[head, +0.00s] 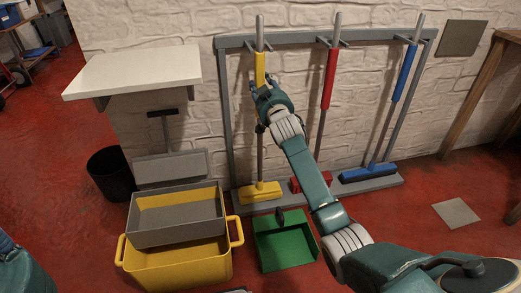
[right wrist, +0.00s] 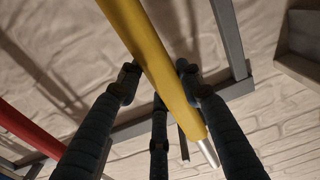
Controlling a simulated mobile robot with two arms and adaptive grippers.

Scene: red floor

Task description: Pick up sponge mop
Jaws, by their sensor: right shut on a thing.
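The sponge mop (head: 260,192) hangs upright at the left end of the grey rack. It has a yellow grip, a grey pole and a yellow head low by the rack's base. My right gripper (head: 262,92) is at the lower part of the yellow grip and hides some of it. In the right wrist view, the yellow grip (right wrist: 160,65) runs between the fingers of my right gripper (right wrist: 157,72), which is shut on it. My left gripper is out of view.
The grey rack (head: 290,38) also holds a red-handled tool (head: 330,80) and a blue broom (head: 405,75). A green dustpan (head: 287,252), a yellow bucket (head: 180,265) with a grey tray (head: 178,237), and a black bin (head: 112,175) stand on the floor. A white shelf (head: 135,73) is left.

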